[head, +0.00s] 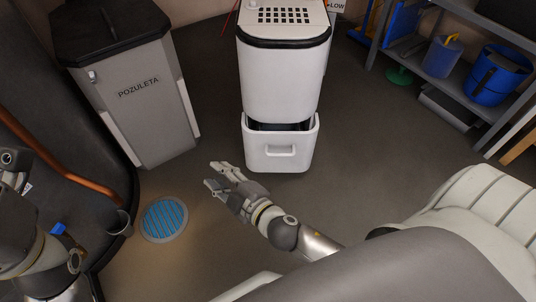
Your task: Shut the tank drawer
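The white furnace heater unit (283,80) stands at the top centre of the head view. Its white tank drawer (281,159) with a handle slot sticks out at the bottom, with a dark gap above its rim. My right gripper (214,174) is in front of the drawer, to its lower left, and apart from it. Its fingers are spread and hold nothing. My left arm comes in at the left edge. Its gripper's fingers cannot be made out.
A grey bin (143,100) marked POZULETA stands left of the heater. A round drain with blue slats (164,219) lies in the floor. A shelf with blue buckets (494,76) is at the right. The floor around the drawer is clear.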

